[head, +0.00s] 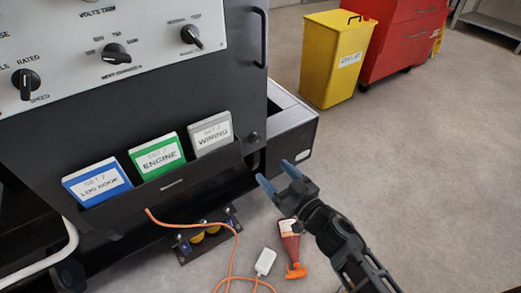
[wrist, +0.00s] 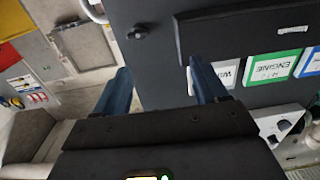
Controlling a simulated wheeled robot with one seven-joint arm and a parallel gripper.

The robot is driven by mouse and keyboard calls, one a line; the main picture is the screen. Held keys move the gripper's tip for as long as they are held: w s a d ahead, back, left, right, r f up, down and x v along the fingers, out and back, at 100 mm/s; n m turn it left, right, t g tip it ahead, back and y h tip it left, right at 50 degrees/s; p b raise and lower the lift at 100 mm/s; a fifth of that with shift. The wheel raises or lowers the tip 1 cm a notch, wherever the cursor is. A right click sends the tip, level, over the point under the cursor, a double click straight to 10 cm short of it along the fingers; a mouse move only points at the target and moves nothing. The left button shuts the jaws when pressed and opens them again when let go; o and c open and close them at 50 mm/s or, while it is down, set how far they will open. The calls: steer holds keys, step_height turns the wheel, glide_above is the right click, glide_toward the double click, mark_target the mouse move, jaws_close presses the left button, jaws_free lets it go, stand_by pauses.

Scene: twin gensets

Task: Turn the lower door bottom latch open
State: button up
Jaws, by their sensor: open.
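The lower door (head: 235,95) is a dark grey panel at the left in the head view. A small black latch (head: 254,136) sits near its bottom right corner. In the wrist view the latch (wrist: 138,33) shows as a dark knob with a short lever, ahead of the fingers and near the door's edge. My gripper (head: 277,178) is open, with nothing between its blue fingers. It is below and slightly right of the latch in the head view, apart from it. Both fingers of the gripper (wrist: 160,72) show in the wrist view.
A black pocket (head: 185,180) on the door holds blue, green and grey binders. An orange cable (head: 236,250), a white block (head: 265,262) and a red bottle (head: 290,240) lie on the floor below. A yellow bin (head: 335,60) and red cabinet (head: 400,35) stand behind. Floor at right is clear.

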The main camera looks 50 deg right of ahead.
glide_toward(257, 141)
steer(key=w, duration=0.1)
steer(key=shift+h, duration=0.3)
steer(key=b+x, duration=0.1)
steer(key=x, duration=0.6)
steer(key=shift+w+d+f+b, duration=0.15)
steer(key=shift+w+b, duration=0.1)
steer(key=shift+b, duration=0.1)
steer(key=shift+c, duration=0.2)
steer(key=c, duration=1)
